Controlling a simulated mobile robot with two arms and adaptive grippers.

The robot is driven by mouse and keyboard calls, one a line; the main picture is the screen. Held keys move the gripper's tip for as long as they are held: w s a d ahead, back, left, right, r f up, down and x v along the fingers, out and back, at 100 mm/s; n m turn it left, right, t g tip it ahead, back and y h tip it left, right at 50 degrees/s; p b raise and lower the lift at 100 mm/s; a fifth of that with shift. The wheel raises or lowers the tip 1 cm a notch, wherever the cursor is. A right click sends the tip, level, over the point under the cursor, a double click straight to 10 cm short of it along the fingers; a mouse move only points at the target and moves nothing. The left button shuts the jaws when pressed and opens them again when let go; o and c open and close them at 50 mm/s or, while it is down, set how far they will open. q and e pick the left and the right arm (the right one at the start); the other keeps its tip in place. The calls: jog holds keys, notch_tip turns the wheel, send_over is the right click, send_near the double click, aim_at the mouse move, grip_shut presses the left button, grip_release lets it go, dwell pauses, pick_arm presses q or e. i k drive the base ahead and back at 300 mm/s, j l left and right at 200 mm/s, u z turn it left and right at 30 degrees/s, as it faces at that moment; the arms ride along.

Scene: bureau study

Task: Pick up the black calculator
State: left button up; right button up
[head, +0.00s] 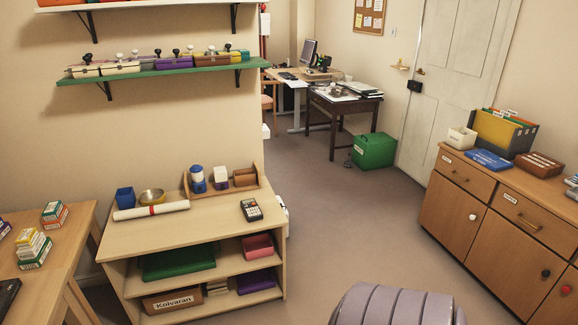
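The black calculator (251,210) lies on the top of a low wooden shelf unit (150,236), near its right edge. It has a light display and several small keys, some of them coloured. Nothing touches it, and there is bare wood around it. Neither of my grippers shows in the head view.
A rolled white paper (150,211), a brass bowl (152,197), a blue box (125,197) and a wooden organizer (245,178) stand behind or left of the calculator. A purple ribbed rounded object (395,307) is at the bottom. Open floor (345,235) lies right of the unit.

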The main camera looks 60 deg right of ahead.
aim_at(254, 213)
jog(key=z, duration=1.7)
jog(key=i, duration=0.1)
